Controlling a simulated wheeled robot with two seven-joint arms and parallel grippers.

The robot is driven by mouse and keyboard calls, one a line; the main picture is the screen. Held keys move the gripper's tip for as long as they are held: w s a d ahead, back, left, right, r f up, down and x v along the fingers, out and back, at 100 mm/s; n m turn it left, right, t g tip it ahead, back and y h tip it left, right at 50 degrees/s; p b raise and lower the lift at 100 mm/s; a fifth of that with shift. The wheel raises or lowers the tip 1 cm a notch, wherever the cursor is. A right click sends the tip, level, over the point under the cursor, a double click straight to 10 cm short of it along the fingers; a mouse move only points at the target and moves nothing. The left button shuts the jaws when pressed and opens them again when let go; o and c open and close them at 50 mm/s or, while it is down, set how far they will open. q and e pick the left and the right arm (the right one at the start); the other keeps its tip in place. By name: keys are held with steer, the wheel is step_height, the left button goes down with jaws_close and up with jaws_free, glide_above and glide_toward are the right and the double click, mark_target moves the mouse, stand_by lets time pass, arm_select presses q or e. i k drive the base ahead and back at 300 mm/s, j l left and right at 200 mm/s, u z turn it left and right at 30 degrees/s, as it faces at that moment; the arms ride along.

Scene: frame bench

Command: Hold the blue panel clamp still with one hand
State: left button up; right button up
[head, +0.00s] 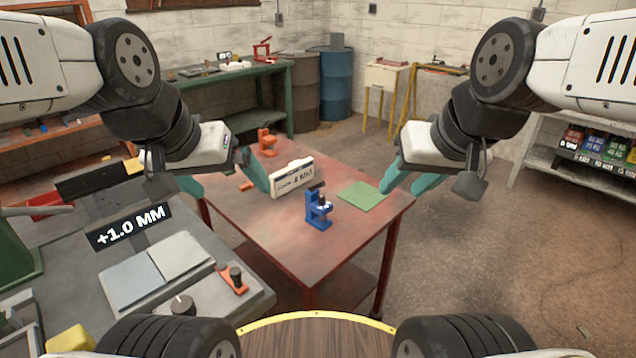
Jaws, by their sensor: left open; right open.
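The blue panel clamp (316,211) stands upright on the red table (265,248), near the table's front right part. Its upper part is dark, with a small pale part at the middle. My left gripper (227,186) is open with teal fingers, left of the clamp and apart from it. My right gripper (405,189) is open, to the right of the clamp and also apart from it. Neither gripper holds anything.
A white labelled box (291,181) stands behind the clamp, and a green mat (361,196) lies to its right. An orange clamp (267,143) stands at the table's back. A grey bench (238,303) with a display adjoins the left side. The red table's front is clear.

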mark_target(313, 188)
steer(key=u, duration=0.55)
steer(key=l+u, duration=0.8)
steer(key=l, duration=0.2)
steer(key=l+u, duration=0.1)
steer(key=l, duration=0.6)
steer(key=k+l, duration=0.1)
steer(key=l, duration=0.6)
steer(key=u, duration=0.05)
